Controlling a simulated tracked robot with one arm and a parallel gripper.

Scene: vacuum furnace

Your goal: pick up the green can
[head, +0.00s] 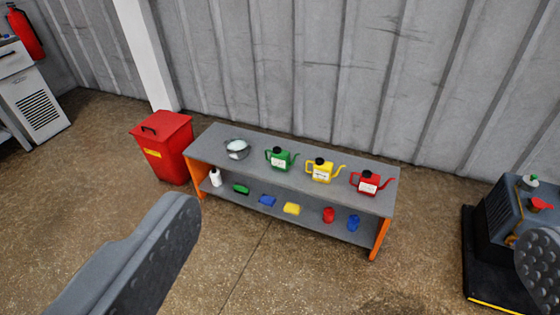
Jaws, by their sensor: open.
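The green can (280,159), with a spout, a dark cap and a white label, stands upright on the top of a grey bench (215,145) with orange ends. A yellow can (320,171) and a red can (369,183) stand to its right. My gripper (361,236) is open and empty. Its left finger shows large at the lower left and its right finger at the right edge. The fingers are in the foreground, apart from the bench and the cans.
The lower shelf holds a white bottle (216,178), a green item (240,189) and several other small items. A red bin (163,150) stands left of the bench, a machine (500,215) right. Floor in front is clear.

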